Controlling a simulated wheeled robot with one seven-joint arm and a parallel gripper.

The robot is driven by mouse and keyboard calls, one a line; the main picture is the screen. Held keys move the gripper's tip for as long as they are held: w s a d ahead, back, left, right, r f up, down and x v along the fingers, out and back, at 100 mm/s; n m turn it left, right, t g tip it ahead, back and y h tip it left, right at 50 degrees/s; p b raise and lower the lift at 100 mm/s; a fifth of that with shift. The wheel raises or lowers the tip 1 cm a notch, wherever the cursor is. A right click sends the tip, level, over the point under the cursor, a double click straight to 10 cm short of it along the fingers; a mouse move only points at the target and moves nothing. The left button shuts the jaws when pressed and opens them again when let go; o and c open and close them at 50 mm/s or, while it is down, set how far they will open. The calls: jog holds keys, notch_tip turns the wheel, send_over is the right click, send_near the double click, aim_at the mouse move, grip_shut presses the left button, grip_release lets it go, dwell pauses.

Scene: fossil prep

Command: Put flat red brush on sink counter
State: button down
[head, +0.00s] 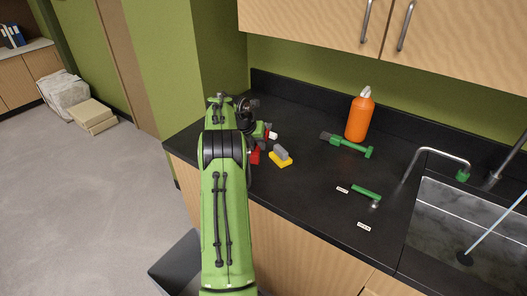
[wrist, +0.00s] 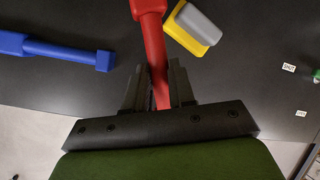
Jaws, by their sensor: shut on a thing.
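The red brush (wrist: 154,42) stands out in the wrist view, its handle running between my two fingers up to a wider red part cut off by the top edge. My gripper (wrist: 159,78) is shut on this red handle. In the head view, bits of red (head: 255,156) show beside my arm, which hides most of the brush and the fingers. The black sink counter (head: 310,184) lies beneath. I cannot tell whether the brush touches it.
A yellow and grey block (head: 281,157) lies right of my gripper. A blue tool (wrist: 60,50) lies to its left in the wrist view. The front middle counter is clear.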

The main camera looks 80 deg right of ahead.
notch_tip(320, 180, down, 7)
jog(key=shift+r, duration=0.1)
jog(key=shift+b, duration=0.3)
jog(key=c, duration=0.9)
grip_release()
jog(key=shift+c, duration=0.2)
